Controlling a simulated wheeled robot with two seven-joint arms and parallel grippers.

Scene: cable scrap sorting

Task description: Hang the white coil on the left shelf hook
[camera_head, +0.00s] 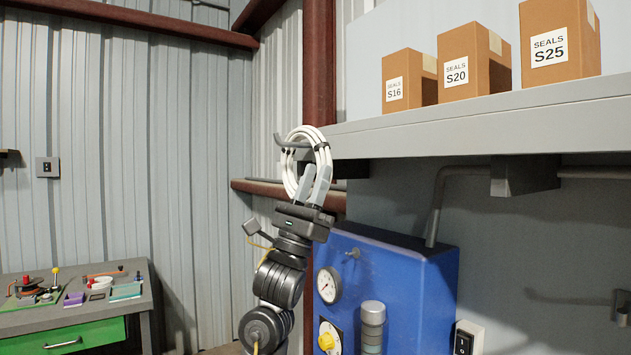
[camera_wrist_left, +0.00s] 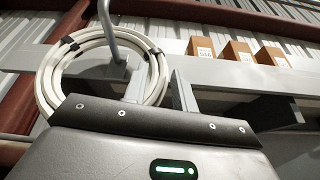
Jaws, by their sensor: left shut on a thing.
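In the left wrist view, the coil (camera_wrist_left: 48,75) runs between the fingers of my left gripper (camera_wrist_left: 160,92), and the hook (camera_wrist_left: 106,25) crosses the ring's upper part. Whether the coil rests on the hook is unclear. My right gripper is out of view.
The grey shelf (camera_head: 480,120) carries three cardboard boxes, S16 (camera_head: 405,80), S20 (camera_head: 470,65) and S25 (camera_head: 558,42). A blue machine (camera_head: 405,270) with a gauge stands below it, close to my left arm. A workbench (camera_head: 60,325) is at the lower left.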

